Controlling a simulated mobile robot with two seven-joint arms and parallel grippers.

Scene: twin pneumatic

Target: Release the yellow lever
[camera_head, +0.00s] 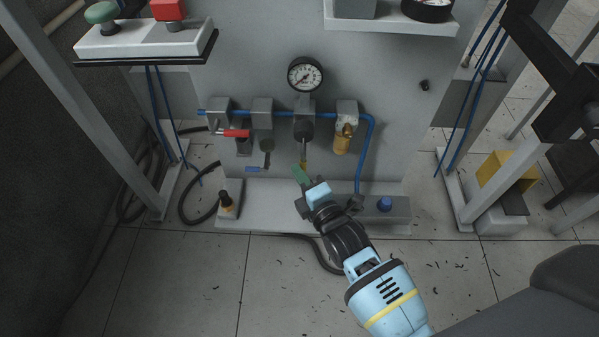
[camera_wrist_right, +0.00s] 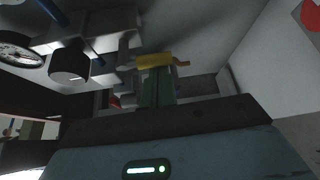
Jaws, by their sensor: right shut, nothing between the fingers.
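The yellow lever (camera_head: 304,165) hangs on a grey stem below the block under the round gauge, partly hidden by my gripper. In the right wrist view the yellow lever (camera_wrist_right: 156,60) lies crosswise just beyond the green fingertips. My right gripper (camera_head: 299,173) reaches up from below with its green fingers together and empty. The fingers (camera_wrist_right: 158,90) overlap the lever's lower edge in the wrist view; I cannot tell whether they touch it. My left gripper is not in view.
A red lever (camera_head: 237,133) and a blue-tipped lever (camera_head: 257,169) are to the left. A brass-coloured bowl (camera_head: 342,143) is close on the right. The gauge (camera_head: 305,75) is above. A blue knob (camera_head: 385,204) sits on the ledge at lower right.

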